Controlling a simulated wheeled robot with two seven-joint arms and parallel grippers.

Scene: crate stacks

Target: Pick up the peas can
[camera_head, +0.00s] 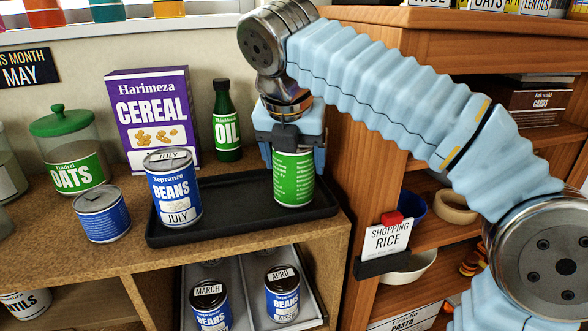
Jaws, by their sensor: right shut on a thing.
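A green can (294,184), which I take for the peas can, stands on the right part of a black tray (240,231). Only white small print shows on its side; its name is turned away. My right gripper (292,150) comes down over it from above and is shut on its upper part, with a finger at each side. The can is upright, and I cannot tell whether its base touches the tray. My left gripper is not in view.
A blue beans can (173,192) stands on the tray's left part. A wooden shelf unit (375,130) rises close at the right.

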